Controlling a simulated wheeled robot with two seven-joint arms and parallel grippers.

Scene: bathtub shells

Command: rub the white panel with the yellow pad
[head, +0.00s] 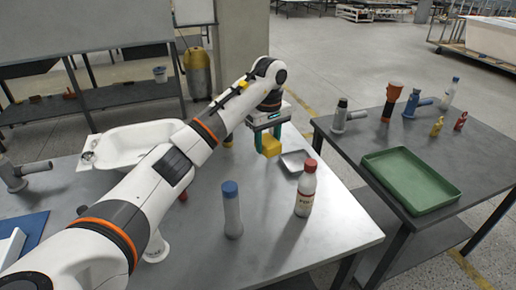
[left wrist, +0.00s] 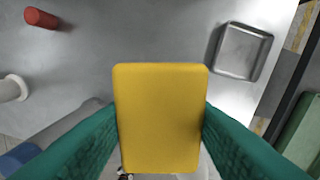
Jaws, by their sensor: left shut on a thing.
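My left gripper (head: 268,132) is shut on the yellow pad (head: 272,148) and holds it over the far part of the near table, beside the small metal tray. In the left wrist view the yellow pad (left wrist: 160,118) is upright between the two green fingers. A white basin-like shell (head: 122,146) lies on the same table to the left, partly behind my arm. A white piece (head: 12,246) shows at the left edge near a blue mat. I cannot tell which white thing is the panel. My right gripper is not in view.
The small metal tray (head: 294,161) is close to the pad. A blue-capped bottle (head: 232,212) and a red-capped bottle (head: 306,190) stand nearer on the table. A green tray (head: 410,178) and several tools and bottles are on the right table. The near table's front right is clear.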

